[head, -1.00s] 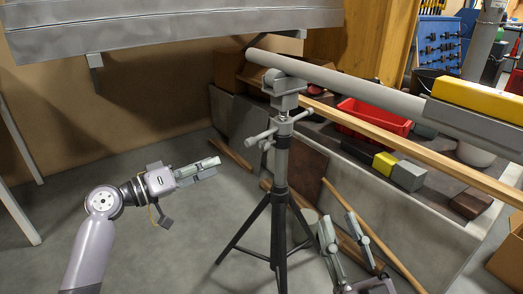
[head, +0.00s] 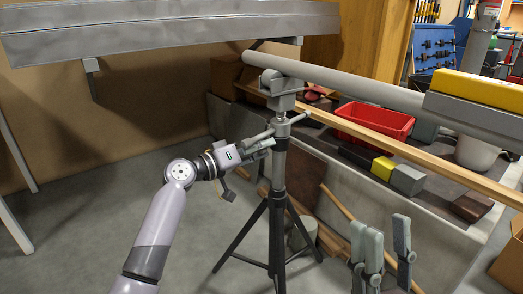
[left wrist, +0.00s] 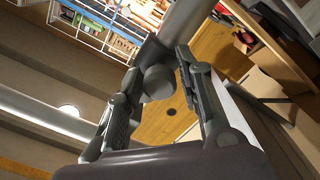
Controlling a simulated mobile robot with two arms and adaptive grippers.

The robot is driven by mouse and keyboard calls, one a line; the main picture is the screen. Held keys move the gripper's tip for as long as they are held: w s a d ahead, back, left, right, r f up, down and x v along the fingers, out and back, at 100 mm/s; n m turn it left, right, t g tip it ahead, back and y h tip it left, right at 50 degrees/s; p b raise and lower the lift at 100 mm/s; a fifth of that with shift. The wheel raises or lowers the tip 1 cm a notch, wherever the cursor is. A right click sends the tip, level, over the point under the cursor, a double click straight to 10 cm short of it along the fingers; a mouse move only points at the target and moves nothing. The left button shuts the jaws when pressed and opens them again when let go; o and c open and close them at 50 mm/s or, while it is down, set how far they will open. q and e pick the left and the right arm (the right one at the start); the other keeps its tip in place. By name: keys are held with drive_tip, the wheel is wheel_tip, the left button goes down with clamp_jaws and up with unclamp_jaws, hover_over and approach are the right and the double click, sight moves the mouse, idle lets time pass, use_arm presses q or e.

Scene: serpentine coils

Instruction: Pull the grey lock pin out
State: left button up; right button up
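A black tripod stand (head: 279,190) has a grey head with small grey handles. The grey pin (head: 260,136) sticks out to the left from the collar. My left gripper (head: 264,145) is at the pin, partly overlapping it in the head view. In the left wrist view, a round grey knob (left wrist: 157,82) lies between the tips of my left gripper (left wrist: 155,92), with the fingers apart; whether either touches it is unclear. My right gripper (head: 384,236) is at the lower right, fingers upward and apart, empty, away from the stand.
A long grey pipe (head: 345,83) rests on the stand's head and runs right beneath a yellow block (head: 480,90). A red bin (head: 372,122) and loose blocks lie on a bench behind. A grey beam (head: 170,30) crosses the upper left. The floor at left is clear.

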use_arm(q)
drive_tip(key=shift+c, duration=0.3)
clamp_jaws()
idle(0.6)
